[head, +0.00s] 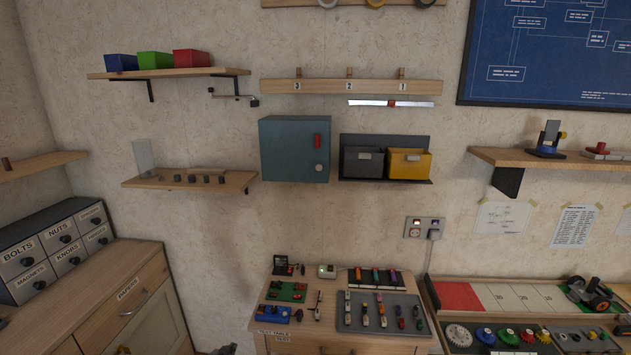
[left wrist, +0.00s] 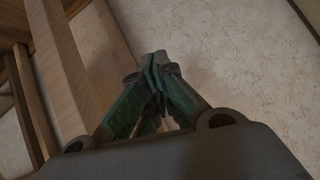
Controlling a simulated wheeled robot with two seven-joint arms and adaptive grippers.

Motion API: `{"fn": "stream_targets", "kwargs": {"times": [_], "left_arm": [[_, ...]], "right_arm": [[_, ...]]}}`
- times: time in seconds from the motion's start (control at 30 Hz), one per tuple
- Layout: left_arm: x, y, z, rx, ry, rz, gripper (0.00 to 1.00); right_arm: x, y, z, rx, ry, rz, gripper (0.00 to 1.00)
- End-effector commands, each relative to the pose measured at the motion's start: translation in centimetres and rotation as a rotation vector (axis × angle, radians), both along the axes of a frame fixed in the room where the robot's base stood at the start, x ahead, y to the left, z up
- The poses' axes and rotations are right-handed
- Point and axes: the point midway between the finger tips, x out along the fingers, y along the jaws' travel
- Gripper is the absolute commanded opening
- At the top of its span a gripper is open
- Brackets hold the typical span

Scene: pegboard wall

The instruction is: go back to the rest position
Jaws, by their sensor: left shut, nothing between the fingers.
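My left gripper (left wrist: 157,68) shows in the left wrist view, with its green-sided fingers closed together at the tips and nothing between them. It is near pale wall and wooden beams (left wrist: 75,70), touching neither as far as I can tell. I cannot make out the left gripper clearly in the head view. My right gripper is in neither view.
A test table (head: 330,345) with small parts stands low in the middle. A drawer cabinet (head: 150,320) is at left, and a workbench (head: 470,295) at right. Shelves (head: 200,72) and a teal wall box (head: 285,150) are on the wall.

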Motion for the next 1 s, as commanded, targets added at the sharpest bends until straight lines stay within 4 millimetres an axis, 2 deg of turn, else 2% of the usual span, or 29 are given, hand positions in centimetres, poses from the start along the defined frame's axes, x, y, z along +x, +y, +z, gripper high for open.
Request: {"fn": "stream_targets", "kwargs": {"times": [0.03, 0.1, 0.27, 0.5, 0.67, 0.8, 1.0], "left_arm": [[-1.7, 0.2, -2.0, 0.004, 0.033, 0.004, 0.00], [-3.8, 0.4, -4.4, 0.009, 0.074, 0.009, 0.00], [-9.2, 0.9, -9.5, 0.017, 0.166, 0.021, 0.00], [-17.9, 0.9, -16.4, 0.019, 0.304, 0.035, 0.00], [-24.3, 0.8, -20.2, 0.011, 0.392, 0.048, 0.00], [-30.1, 0.3, -23.1, 0.003, 0.467, 0.057, 0.00], [-38.7, -0.7, -26.4, -0.012, 0.567, 0.067, 0.00]], "right_arm": [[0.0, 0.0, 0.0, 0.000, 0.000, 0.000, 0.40], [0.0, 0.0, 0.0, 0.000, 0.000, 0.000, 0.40], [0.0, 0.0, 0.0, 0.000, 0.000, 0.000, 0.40], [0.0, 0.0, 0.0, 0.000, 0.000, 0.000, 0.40], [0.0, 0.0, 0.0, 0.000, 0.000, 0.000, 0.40], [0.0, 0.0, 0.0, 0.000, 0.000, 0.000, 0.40], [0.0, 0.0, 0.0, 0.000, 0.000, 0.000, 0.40]]}}
